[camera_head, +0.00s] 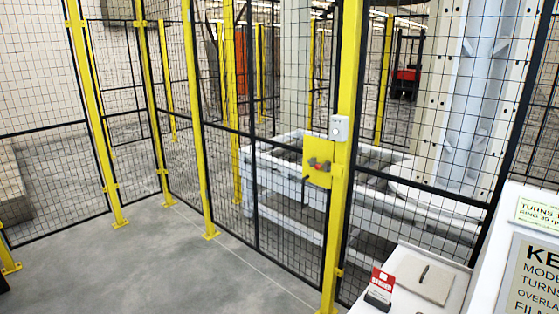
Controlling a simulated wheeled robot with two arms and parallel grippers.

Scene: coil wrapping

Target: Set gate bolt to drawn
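The gate bolt (320,164) has a small red and dark handle. It sits on a yellow lock plate (316,178) at the free edge of the mesh gate, against a yellow post (345,120). A dark lever hangs at the left of the plate. The bolt is too small for me to tell whether it is drawn or thrown. The gate panel (285,225) looks closed against the post. A grey box (339,128) is fixed on the post just above the plate. Neither of my grippers can be seen in this view.
Yellow posts and black mesh fence off a pale machine frame (285,165). The grey floor (190,270) before the gate is clear. At lower right stand a white surface with a red-and-black sign (380,285), a beige plate (425,279) and a large printed board (530,280).

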